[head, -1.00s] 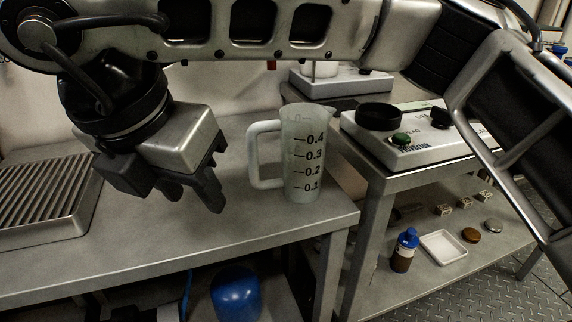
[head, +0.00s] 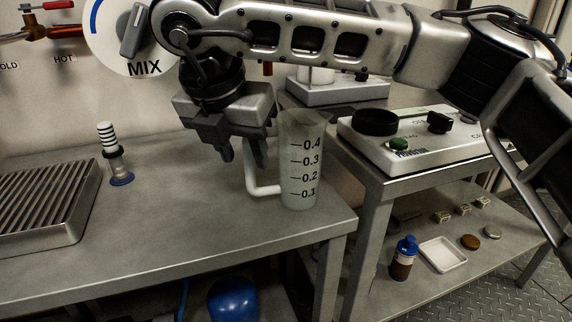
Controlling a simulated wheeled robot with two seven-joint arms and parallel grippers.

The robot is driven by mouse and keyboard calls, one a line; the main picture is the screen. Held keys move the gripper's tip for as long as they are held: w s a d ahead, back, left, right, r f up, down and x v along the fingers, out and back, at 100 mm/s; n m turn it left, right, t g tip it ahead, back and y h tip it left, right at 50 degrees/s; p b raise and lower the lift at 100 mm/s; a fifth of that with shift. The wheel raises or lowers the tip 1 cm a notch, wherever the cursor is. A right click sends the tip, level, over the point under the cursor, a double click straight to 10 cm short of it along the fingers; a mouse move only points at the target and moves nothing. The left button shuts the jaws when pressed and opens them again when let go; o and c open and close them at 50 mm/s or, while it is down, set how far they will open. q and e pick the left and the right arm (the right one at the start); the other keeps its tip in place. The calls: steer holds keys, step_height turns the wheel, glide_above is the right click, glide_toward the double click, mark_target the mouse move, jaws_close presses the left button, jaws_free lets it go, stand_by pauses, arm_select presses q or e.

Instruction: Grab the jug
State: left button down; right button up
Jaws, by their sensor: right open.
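The jug (head: 301,165) is a translucent measuring jug with black marks from 0.1 to 0.4. It stands upright on the metal bench near the bench's right end, with its white handle on the left side. My right gripper (head: 243,155) is open, just left of the jug, with its fingers pointing down at the upper part of the handle. The fingers hide the top of the handle. I cannot tell whether they touch it. My left gripper is not in view.
A ridged metal tray (head: 45,215) and a small striped cylinder (head: 112,155) stand on the bench to the left. A control box (head: 425,135) with knobs is on the right bench. A lower shelf holds a blue-capped bottle (head: 403,258) and a white tray (head: 442,254). The bench front is clear.

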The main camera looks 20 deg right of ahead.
mark_target(247, 163)
steer(key=x, duration=0.3)
steer(key=shift+f, duration=0.1)
jaws_close()
